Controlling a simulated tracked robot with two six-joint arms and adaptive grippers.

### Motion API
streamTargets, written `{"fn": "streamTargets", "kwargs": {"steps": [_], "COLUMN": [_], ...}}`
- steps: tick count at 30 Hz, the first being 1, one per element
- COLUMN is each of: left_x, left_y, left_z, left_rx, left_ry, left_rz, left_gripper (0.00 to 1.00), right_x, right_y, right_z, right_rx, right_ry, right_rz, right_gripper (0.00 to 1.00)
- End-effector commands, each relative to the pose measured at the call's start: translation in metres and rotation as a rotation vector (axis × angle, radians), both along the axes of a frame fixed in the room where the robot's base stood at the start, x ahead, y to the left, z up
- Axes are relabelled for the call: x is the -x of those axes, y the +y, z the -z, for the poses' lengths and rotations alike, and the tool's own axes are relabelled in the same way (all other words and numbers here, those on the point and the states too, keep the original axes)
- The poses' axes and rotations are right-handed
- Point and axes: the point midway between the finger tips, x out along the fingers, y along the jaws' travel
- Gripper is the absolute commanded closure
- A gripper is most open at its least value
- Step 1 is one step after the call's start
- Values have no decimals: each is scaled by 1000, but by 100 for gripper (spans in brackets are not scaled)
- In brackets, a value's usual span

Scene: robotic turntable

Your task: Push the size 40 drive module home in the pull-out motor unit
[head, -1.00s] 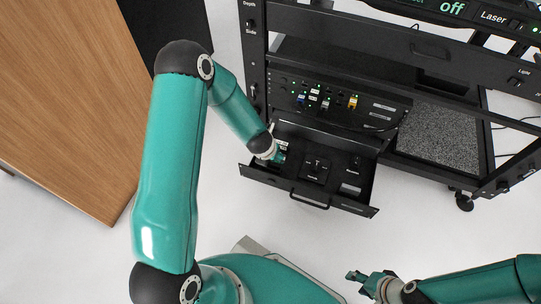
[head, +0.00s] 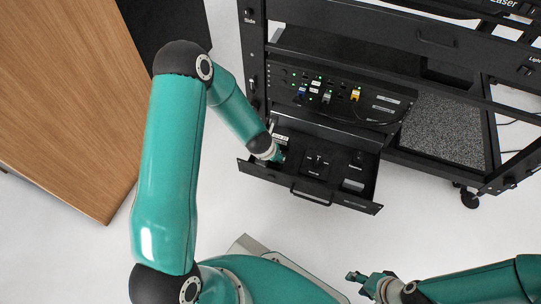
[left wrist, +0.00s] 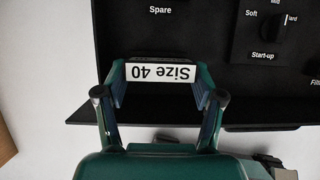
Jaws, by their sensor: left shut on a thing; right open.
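The pull-out motor unit (head: 338,195) is an open black drawer low in the rack, with a handle on its front. My left arm reaches down into its left part. In the left wrist view the drive module (left wrist: 160,72) shows a white label reading "Size 40", upside down. My left gripper (left wrist: 160,98) is shut on it, a fingertip at each side. The drawer floor (left wrist: 180,35) beyond it carries the word "Spare". How deep the module sits is hidden. My right gripper (head: 357,276) is open and empty at the bottom, away from the rack.
A start-up knob (left wrist: 291,28) stands on the drawer floor to the right of the module. A panel with cables and green lights (head: 335,97) is behind the drawer. A wooden table (head: 65,100) is at the left. The floor before the drawer is clear.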

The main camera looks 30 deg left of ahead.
Motion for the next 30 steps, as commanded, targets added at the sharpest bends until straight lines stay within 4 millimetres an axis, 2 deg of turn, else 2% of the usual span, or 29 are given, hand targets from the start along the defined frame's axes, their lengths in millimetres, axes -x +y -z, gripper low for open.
{"fn": "streamTargets", "kwargs": {"steps": [30], "left_x": [0], "left_y": [0], "left_z": [1], "left_rx": [0], "left_ry": [-1], "left_rz": [-1], "left_gripper": [68], "right_x": [0], "right_y": [0], "right_z": [8], "right_rx": [0], "right_ry": [0], "right_rz": [0], "right_gripper": [53]}}
